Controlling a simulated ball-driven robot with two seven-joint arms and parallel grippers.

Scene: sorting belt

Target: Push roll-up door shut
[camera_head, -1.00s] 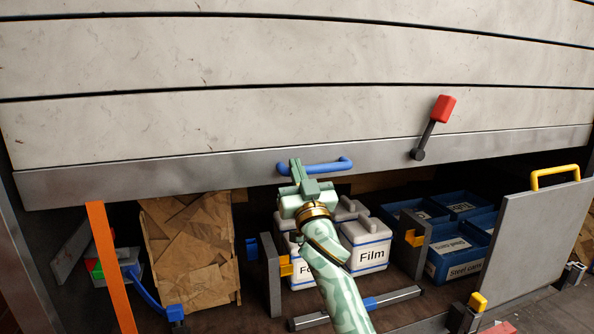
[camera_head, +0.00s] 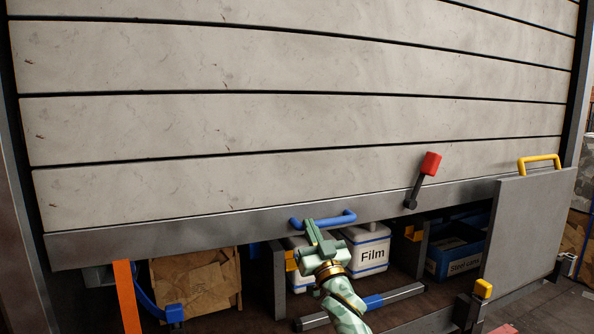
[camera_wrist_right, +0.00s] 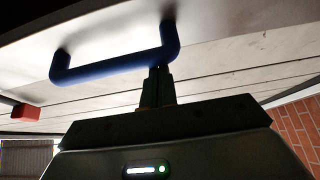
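The roll-up door (camera_head: 290,130) is made of pale, scuffed slats with a grey bottom rail (camera_head: 160,231). It hangs partly lowered, with a gap below the rail. A blue handle (camera_head: 341,218) is fixed on the rail. My right gripper (camera_head: 309,229) is at the handle's left part in the head view. In the wrist view its fingers (camera_wrist_right: 158,85) are close together, with their tips at the blue handle (camera_wrist_right: 110,68), near one bend; they look shut, not wrapped around the bar. My left gripper is not in view.
A red-knobbed lever (camera_head: 430,163) sits on the door's right. A grey panel with a yellow handle (camera_head: 540,159) stands at the opening's right. Behind the opening are a brown paper-filled box (camera_head: 197,283), a white Film container (camera_head: 370,249) and a blue bin (camera_head: 450,262). An orange post (camera_head: 126,296) stands left.

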